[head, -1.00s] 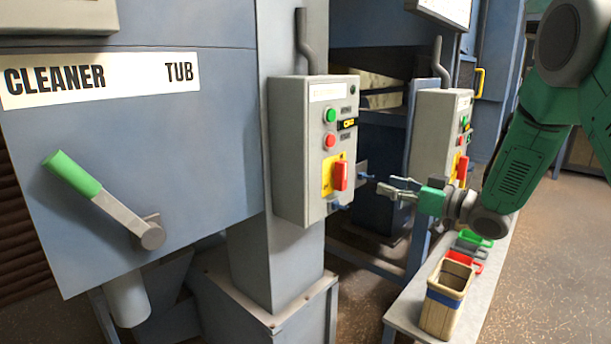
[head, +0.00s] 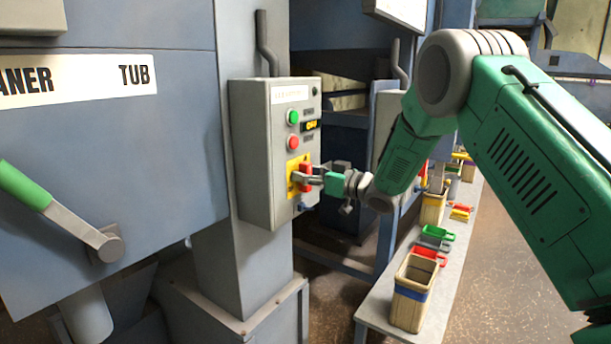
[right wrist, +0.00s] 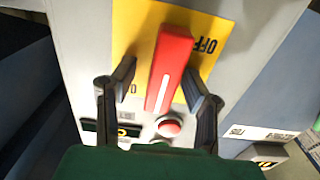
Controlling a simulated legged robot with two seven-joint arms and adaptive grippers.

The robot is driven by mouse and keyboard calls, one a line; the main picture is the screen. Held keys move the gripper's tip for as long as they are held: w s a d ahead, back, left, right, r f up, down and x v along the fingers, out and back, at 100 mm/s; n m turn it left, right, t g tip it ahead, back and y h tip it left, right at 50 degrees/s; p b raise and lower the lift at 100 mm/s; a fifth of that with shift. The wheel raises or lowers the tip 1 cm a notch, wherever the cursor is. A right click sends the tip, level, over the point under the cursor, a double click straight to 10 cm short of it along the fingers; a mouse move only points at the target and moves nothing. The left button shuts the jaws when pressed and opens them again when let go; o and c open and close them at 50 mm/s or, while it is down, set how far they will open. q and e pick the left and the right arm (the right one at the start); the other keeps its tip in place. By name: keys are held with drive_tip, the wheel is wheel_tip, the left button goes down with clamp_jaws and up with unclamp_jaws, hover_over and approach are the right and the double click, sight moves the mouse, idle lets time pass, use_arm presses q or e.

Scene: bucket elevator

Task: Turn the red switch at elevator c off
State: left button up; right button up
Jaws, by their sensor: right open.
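The red switch (head: 305,172) sits on a yellow plate (head: 292,186) on the front of the grey control box (head: 252,150). In the right wrist view the red switch handle (right wrist: 171,66) stands out from the yellow plate (right wrist: 136,30), with "OFF" printed beside it. My right gripper (head: 302,179) is at the switch, its fingers open. In the right wrist view my right gripper (right wrist: 160,85) has one finger on each side of the handle, with gaps between. The left gripper is not in view.
Green (head: 293,117) and red (head: 293,142) buttons are above the switch. A second box (head: 386,125) stands behind my right arm. A bench (head: 372,311) at the lower right holds a beige bin (head: 410,305) and coloured trays. A green-handled lever (head: 22,186) is at left.

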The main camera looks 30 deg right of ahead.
clamp_jaws()
drive_tip(key=shift+n, duration=0.3)
drive_tip(key=n, duration=0.1)
drive_tip(key=n+b, duration=0.1)
drive_tip(key=n, duration=0.1)
drive_tip(key=shift+s+a+f, duration=0.1)
drive_tip(key=shift+a+f, duration=0.05)
drive_tip(key=shift+a, duration=0.05)
drive_tip(key=n+b, duration=0.1)
drive_tip(key=n, duration=0.2)
drive_tip(key=shift+a+f, duration=0.1)
drive_tip(key=n+b, duration=0.1)
drive_tip(key=n, duration=0.1)
drive_tip(key=n+b, duration=0.2)
drive_tip(key=n, duration=0.1)
drive_tip(key=shift+s+a+f+n+b, duration=0.1)
drive_tip(key=shift+a+f+n+b, duration=0.1)
drive_tip(key=shift+f+n+b, duration=0.15)
drive_tip(key=n+b, duration=0.1)
drive_tip(key=n, duration=0.1)
drive_tip(key=n+b, duration=0.1)
drive_tip(key=b, duration=0.1)
drive_tip(key=n+b, duration=0.1)
drive_tip(key=n, duration=0.1)
drive_tip(key=shift+f+n+b, duration=0.25)
drive_tip(key=shift+n+b, duration=0.05)
drive_tip(key=shift+n, duration=0.05)
drive_tip(key=shift+a, duration=0.1)
